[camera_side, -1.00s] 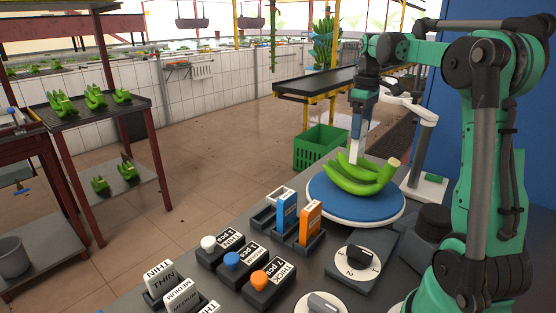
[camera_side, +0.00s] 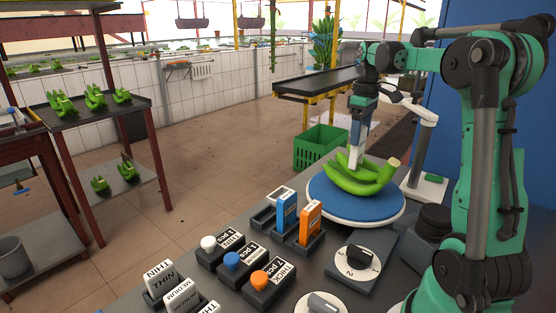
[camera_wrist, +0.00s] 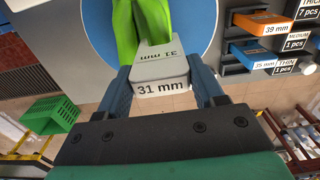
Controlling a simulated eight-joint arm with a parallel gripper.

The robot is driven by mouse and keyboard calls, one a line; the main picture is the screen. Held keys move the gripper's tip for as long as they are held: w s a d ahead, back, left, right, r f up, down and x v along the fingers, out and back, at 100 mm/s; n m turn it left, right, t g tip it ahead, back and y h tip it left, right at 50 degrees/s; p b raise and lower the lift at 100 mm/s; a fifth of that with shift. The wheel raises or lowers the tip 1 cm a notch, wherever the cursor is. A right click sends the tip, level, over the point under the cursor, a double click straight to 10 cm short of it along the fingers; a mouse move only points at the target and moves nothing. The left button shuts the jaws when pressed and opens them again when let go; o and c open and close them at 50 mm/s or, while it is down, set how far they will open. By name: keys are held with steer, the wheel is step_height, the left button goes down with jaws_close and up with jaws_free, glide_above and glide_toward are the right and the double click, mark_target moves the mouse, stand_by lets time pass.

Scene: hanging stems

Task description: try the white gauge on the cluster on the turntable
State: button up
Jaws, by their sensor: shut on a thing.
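My gripper (camera_wrist: 162,95) is shut on the white gauge (camera_wrist: 160,87), which is marked 31 mm. The gauge also shows in the side view (camera_side: 355,154), pointing down at the green banana cluster (camera_side: 364,180). The cluster lies on the blue top of the turntable (camera_side: 328,206), and the wrist view shows part of it (camera_wrist: 125,32) at the gauge's far end. The gauge's lower end is at the fingers; I cannot tell whether it fits around one or only touches.
A gauge rack (camera_side: 264,222) holds a blue gauge (camera_side: 286,211) and an orange gauge (camera_side: 310,221) left of the turntable. Marked button blocks (camera_side: 232,262) and a dial (camera_side: 361,258) stand in front. A green crate (camera_side: 320,148) is on the floor behind.

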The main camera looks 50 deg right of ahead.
steer(key=shift+f, duration=1.2)
stand_by(0.5)
stand_by(0.3)
step_height(320, 180, up, 7)
steer(key=shift+r, duration=0.1)
steer(key=w+a, duration=0.4)
steer(key=a, duration=0.9)
steer(key=w+a, duration=0.4)
steer(key=a, duration=1)
steer(key=shift+f, duration=2.55)
step_height(320, 180, up, 8)
steer(key=shift+r, duration=0.25)
